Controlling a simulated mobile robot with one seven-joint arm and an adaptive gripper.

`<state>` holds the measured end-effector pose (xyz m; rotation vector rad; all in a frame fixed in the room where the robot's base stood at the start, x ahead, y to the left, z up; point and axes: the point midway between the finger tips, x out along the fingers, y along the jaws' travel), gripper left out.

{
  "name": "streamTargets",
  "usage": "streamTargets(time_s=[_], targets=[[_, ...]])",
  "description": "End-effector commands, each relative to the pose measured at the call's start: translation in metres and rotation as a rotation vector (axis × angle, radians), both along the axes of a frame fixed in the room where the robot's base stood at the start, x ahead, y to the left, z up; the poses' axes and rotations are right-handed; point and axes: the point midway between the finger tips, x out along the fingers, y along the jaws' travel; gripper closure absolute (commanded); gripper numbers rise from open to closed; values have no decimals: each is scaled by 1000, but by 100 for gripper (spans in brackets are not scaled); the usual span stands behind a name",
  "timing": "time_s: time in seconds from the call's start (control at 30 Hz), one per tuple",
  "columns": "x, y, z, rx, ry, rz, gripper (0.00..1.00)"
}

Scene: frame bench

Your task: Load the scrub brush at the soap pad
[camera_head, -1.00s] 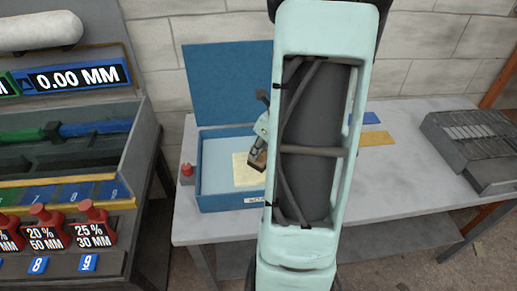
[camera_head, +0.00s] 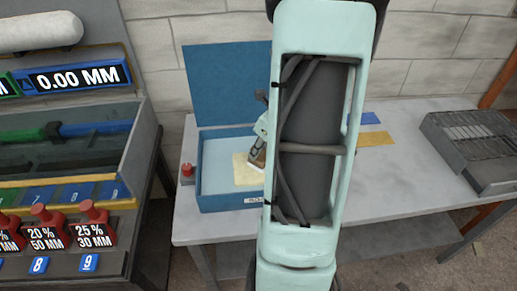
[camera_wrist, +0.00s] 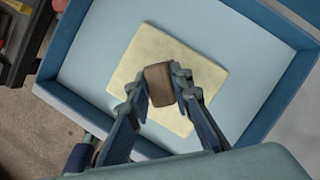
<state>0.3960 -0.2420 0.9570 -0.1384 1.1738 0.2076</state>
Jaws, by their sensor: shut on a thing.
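The soap pad (camera_wrist: 147,45) is a pale yellow square lying on the light blue floor of a blue open box; it also shows in the head view (camera_head: 243,171). My gripper (camera_wrist: 160,87) is shut on a brown block-like piece, which I take to be the scrub brush (camera_wrist: 159,80). The brush is over the pad in the wrist view; I cannot tell whether it touches. In the head view my arm hides part of my gripper (camera_head: 257,156) and the right side of the box.
The blue box (camera_head: 228,200) has low walls and a raised lid (camera_head: 228,85) behind. A red button (camera_head: 187,170) stands left of it. A grey rack (camera_head: 475,145) and blue and yellow strips (camera_head: 376,139) lie on the table's right. A console (camera_head: 60,200) stands at left.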

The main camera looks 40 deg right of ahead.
Motion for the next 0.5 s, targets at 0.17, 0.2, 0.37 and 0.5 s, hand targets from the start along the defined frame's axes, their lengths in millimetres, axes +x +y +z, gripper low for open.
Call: streamTargets(time_s=[0.17,0.2,0.37,0.5], targets=[[0,0,17,0,-1,1,100],[1,0,21,-1,-1,1,100],[1,0,34,-1,-1,1,100],[1,0,46,-1,-2,1,100]])
